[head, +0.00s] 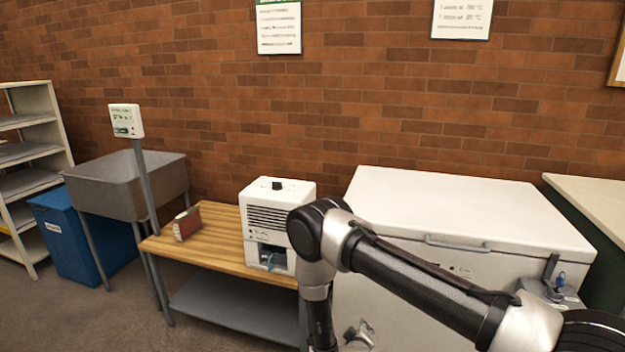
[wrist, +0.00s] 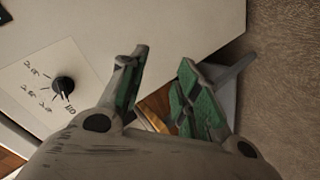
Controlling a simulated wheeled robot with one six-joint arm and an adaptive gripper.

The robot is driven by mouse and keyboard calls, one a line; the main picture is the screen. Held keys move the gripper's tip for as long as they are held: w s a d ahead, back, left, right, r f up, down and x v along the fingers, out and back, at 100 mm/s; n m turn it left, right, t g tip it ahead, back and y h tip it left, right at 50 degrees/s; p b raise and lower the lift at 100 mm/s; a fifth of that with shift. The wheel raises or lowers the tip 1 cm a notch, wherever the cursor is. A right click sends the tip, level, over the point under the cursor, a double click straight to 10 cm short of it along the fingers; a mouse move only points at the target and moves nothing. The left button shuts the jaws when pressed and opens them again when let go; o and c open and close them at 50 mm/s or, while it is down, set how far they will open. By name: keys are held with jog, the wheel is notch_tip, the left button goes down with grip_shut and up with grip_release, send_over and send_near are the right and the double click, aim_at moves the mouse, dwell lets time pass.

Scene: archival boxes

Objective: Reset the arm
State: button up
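My arm (head: 420,290) reaches in from the lower right of the head view and bends at an elbow in front of the white chest (head: 460,210). In the wrist view my gripper (wrist: 163,72) shows two fingers with green pads standing apart. No held object shows between them. Behind the fingers is a white surface (wrist: 190,25), with a panel and a black knob (wrist: 64,84) at the left.
A wooden table (head: 215,246) holds a white machine (head: 275,208) and a red-brown box (head: 187,223). A grey sink (head: 125,185), blue bin (head: 72,240) and shelves (head: 28,150) stand left. A pale-topped counter (head: 595,205) is at right. Floor is open at lower left.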

jog(key=s+a+m+g+y, duration=0.2)
jog(key=s+a+g+y, duration=0.1)
jog(key=s+a+g, duration=0.3)
jog(key=s+d+r+m+g+y, duration=0.1)
jog(key=s+d+r+g, duration=0.15)
jog(key=r, duration=0.75)
jog(key=s+d+r+m+g, duration=0.1)
jog(key=s+r+g, duration=0.2)
jog(key=r, duration=0.6)
jog(key=s+d+r+m+t, duration=0.1)
jog(key=s+d+r, duration=0.4)
jog(key=r, duration=0.7)
jog(key=s+d+r+m+t, duration=0.1)
jog(key=s+d+r+t, duration=0.1)
jog(key=s+d+r, duration=0.4)
jog(key=s+d+r+m+t, duration=0.1)
jog(key=s+d+r, duration=0.5)
jog(key=d+r, duration=0.5)
notch_tip(320, 180, up, 8)
jog(key=shift+r+m+t+h, duration=0.1)
jog(key=shift+m+t+h, duration=0.2)
jog(key=shift+t+h, duration=0.1)
